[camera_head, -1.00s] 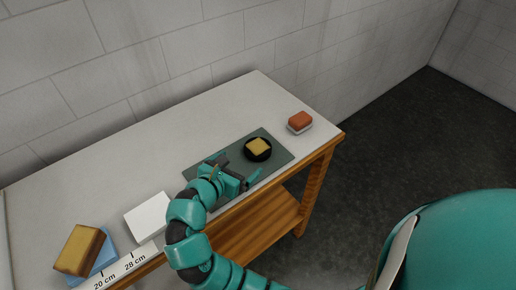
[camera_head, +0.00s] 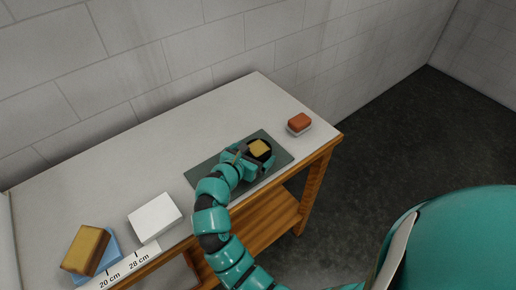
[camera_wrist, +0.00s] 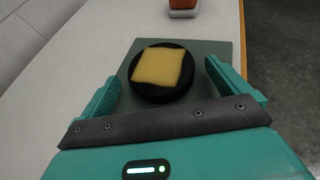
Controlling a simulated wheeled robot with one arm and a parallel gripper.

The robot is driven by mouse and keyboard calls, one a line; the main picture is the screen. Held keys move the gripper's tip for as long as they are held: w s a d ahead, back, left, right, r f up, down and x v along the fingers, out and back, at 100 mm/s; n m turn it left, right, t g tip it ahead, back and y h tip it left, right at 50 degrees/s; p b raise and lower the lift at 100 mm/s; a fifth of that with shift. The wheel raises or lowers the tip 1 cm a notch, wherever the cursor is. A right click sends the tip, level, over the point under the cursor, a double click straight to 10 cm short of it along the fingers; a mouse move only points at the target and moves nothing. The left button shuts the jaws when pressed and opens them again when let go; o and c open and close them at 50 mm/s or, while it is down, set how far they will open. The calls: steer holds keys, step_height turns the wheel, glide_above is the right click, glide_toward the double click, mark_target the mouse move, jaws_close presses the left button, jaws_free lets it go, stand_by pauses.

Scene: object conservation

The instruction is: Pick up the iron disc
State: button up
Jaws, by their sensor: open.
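The iron disc is a round black piece (camera_wrist: 148,92) with a yellow square (camera_wrist: 158,68) on its top. It lies on a dark grey-green mat (camera_wrist: 216,53) on the table. In the head view the disc (camera_head: 269,161) shows near the right part of the mat (camera_head: 206,170), partly hidden by my gripper. My gripper (camera_wrist: 160,88) is open, with one teal finger on each side of the disc in the wrist view. I cannot tell whether the fingers touch it.
A reddish block on a pale base (camera_head: 299,123) stands near the table's right end. A white box (camera_head: 155,217), a brown and yellow block (camera_head: 85,249) on a blue piece (camera_head: 112,249), and a ruler strip (camera_head: 122,269) lie at the left. The back of the table is clear.

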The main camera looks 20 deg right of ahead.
steer(key=shift+x, duration=0.95)
steer(key=c, duration=1.7)
steer(key=shift+r, duration=0.1)
